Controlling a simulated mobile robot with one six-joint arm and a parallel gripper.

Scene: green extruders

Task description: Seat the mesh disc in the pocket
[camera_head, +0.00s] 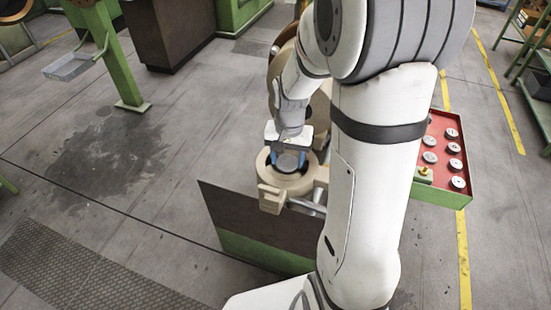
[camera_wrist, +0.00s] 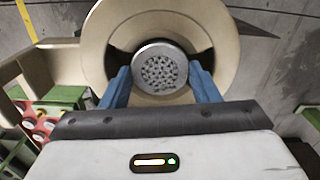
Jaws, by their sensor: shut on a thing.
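The mesh disc (camera_wrist: 160,70) is a round grey metal piece with a perforated face, seen in the wrist view between the blue fingers of my gripper (camera_wrist: 160,90). My gripper is shut on it, one finger at each side. Behind the disc is a beige ring-shaped housing (camera_wrist: 92,52) with a dark opening around the disc, which is the pocket. In the head view my gripper (camera_head: 288,162) is over the beige ring (camera_head: 305,187), and the disc is mostly hidden there. I cannot tell how deep the disc sits in the opening.
A red tray (camera_head: 462,193) with several grey discs stands at the right, partly behind my arm. It also shows in the wrist view (camera_wrist: 40,128). A dark panel with a green base (camera_head: 245,228) stands below the housing. The floor at the left is open.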

